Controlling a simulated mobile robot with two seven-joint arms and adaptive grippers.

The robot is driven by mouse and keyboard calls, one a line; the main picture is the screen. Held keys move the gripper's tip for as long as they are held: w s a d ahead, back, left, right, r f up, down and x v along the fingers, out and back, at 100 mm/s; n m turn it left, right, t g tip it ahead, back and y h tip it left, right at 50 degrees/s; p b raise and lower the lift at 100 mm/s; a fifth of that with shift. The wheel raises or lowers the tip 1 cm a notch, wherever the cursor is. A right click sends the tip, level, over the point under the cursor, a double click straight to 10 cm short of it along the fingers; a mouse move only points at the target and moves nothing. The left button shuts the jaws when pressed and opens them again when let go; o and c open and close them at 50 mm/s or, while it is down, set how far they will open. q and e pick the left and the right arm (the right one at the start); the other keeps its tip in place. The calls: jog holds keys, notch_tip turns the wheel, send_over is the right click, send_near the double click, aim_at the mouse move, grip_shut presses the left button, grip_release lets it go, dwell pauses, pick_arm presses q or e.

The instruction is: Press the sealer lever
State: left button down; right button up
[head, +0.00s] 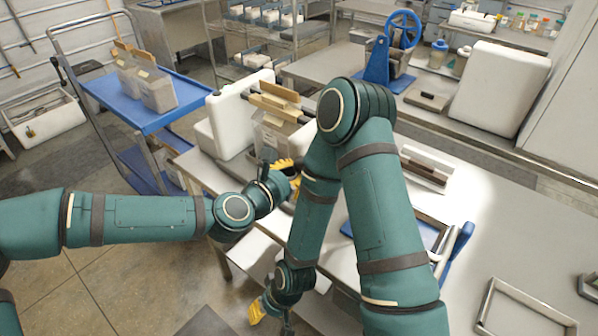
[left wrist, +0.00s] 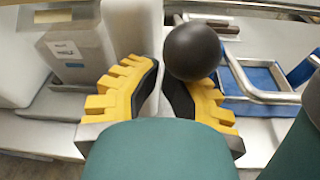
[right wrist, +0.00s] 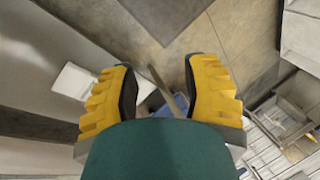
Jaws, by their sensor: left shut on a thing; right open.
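The sealer lever's black ball knob (left wrist: 192,52) shows in the left wrist view, at the tips of my left gripper (left wrist: 168,85). The fingers are nearly together around or just below the knob; the exact contact is hidden. In the head view my left gripper (head: 288,170) is beside the white sealer (head: 228,122), and the knob cannot be made out there. A grey bag (head: 272,134) with a tan top stands at the sealer; its label shows in the left wrist view (left wrist: 68,50). My right gripper (head: 262,312) is low near the table's front edge, open and empty.
A blue cart (head: 185,97) holding similar bags stands at the left. A blue tray with a metal frame (left wrist: 255,78) lies right of the knob. A metal frame (head: 525,308) lies at the front right. My right arm crosses above the table. The table's right part (head: 500,220) is mostly clear.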

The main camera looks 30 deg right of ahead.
pick_arm(q)
jog(key=r+v, duration=0.1)
jog(key=v, duration=0.8)
jog(key=shift+r+p, duration=0.3)
jog(key=shift+p, duration=0.15)
pick_arm(e)
jog(key=shift+w+r, duration=0.25)
jog(key=shift+r, duration=0.35)
pick_arm(q)
jog(key=shift+w+d, duration=0.1)
pick_arm(e)
jog(key=shift+c, duration=0.4)
